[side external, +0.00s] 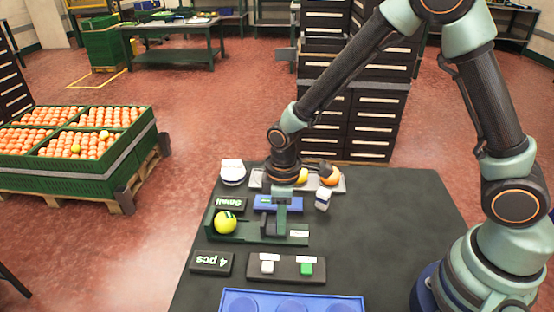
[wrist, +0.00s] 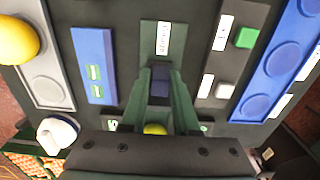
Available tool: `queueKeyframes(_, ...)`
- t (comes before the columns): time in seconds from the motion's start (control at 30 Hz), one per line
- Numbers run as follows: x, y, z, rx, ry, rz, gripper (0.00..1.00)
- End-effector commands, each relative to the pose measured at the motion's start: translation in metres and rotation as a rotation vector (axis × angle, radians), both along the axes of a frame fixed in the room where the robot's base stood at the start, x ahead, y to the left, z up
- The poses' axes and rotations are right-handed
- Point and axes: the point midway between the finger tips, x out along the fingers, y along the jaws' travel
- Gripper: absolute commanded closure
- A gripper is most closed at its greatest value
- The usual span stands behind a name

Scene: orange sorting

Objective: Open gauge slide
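The dark green gauge (side external: 262,240) lies on the black table, with a white label at its right end. The label also shows in the wrist view (wrist: 163,38). A yellow-green fruit (side external: 225,222) sits at the gauge's left end; part of it shows in the wrist view (wrist: 155,128). My gripper (side external: 282,207) points down over the gauge, right of the fruit. In the wrist view a dark block (wrist: 160,82), perhaps the slide, is between my green fingers. I cannot tell whether they press on it.
A blue block (side external: 264,203) with green marks is behind the gauge. A panel (side external: 287,268) with white and green buttons and a blue tray (side external: 262,293) are in front. A grey tray (side external: 256,180) with fruit and a small white bottle (side external: 323,198) are behind. The table's right side is clear.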

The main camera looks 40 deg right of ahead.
Motion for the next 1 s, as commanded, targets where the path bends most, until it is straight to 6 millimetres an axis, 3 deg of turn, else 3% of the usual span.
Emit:
queueKeyframes(0.03, -0.003, -0.003, -0.001, -0.004, 0.011, -0.005, 0.53)
queueKeyframes(0.07, -0.002, -0.003, -0.001, -0.003, 0.010, -0.005, 0.43)
queueKeyframes(0.37, -0.001, -0.001, -0.001, -0.001, 0.006, -0.003, 0.43)
queueKeyframes(0.53, 0.000, -0.001, 0.010, -0.001, 0.002, -0.002, 0.43)
queueKeyframes(1.0, 0.000, -0.002, 0.097, 0.000, 0.001, -0.003, 0.43)
